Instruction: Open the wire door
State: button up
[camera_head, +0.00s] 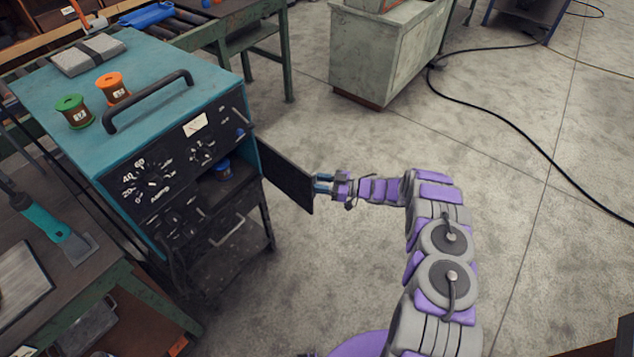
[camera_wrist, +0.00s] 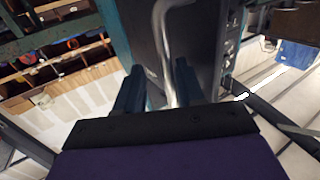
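The wire door (camera_head: 287,176) is a dark panel on the front of the teal machine (camera_head: 75,130). It is swung out from the body, and the compartment behind it shows. My gripper (camera_head: 320,184) is at the door's outer side, near its free edge. In the wrist view, a pale curved metal handle (camera_wrist: 162,40) runs down the grey door face (camera_wrist: 198,45) and passes between my two dark fingers (camera_wrist: 157,85). The fingers are apart, with a gap beside the handle. Whether a finger touches the handle cannot be told.
A blue spool (camera_head: 222,169) sits in the opened compartment. Green (camera_head: 73,111) and orange (camera_head: 112,88) spools stand on the machine's top. A workbench (camera_head: 60,270) is at the lower left. A grey cabinet (camera_head: 375,60) stands behind.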

jog(key=shift+d, duration=0.2)
jog(key=p+v, duration=0.3)
jog(key=v, duration=1.4)
jog(key=shift+d, duration=0.2)
